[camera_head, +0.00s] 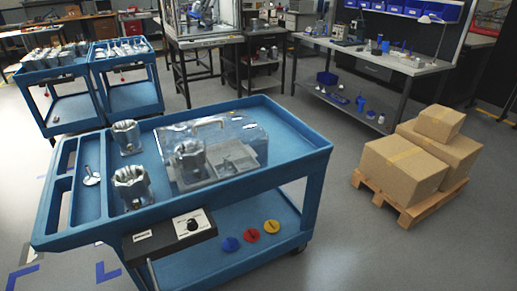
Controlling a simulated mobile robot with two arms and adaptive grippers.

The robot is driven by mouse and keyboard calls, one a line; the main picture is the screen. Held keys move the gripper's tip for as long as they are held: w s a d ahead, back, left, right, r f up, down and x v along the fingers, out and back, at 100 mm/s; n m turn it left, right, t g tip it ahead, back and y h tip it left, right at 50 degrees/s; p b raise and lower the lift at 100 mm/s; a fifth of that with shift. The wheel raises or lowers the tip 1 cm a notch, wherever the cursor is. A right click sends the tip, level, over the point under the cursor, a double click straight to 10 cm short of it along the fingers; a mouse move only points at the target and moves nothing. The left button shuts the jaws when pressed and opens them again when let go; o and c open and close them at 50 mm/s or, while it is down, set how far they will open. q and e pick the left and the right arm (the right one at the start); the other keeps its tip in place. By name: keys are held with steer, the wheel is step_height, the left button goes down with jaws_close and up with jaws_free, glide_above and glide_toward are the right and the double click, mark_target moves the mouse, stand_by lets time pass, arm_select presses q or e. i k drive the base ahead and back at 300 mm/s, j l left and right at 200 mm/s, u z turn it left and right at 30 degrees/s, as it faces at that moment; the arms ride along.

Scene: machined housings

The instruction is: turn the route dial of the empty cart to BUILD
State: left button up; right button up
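A blue cart (290,129) stands in front of me. A black panel (160,246) on its near edge carries a light dial plate (206,219) with a dark round route dial (193,225). The plate's lettering and the dial's setting are too small to read. The cart's top is not empty: two metal housings (131,187) (127,137) stand at the left, and a clear cover (238,130) stands over another housing (188,160) and a grey tray. Neither of my grippers is in view.
Two more blue carts (87,124) (158,88) loaded with metal parts stand at the back left. Cardboard boxes (403,168) sit on a wooden pallet (415,214) at the right. Blue, red and yellow discs (271,226) lie on the front cart's lower shelf. Workbenches line the back.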

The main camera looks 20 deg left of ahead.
mark_target(192, 225)
steer(key=u, duration=1.25)
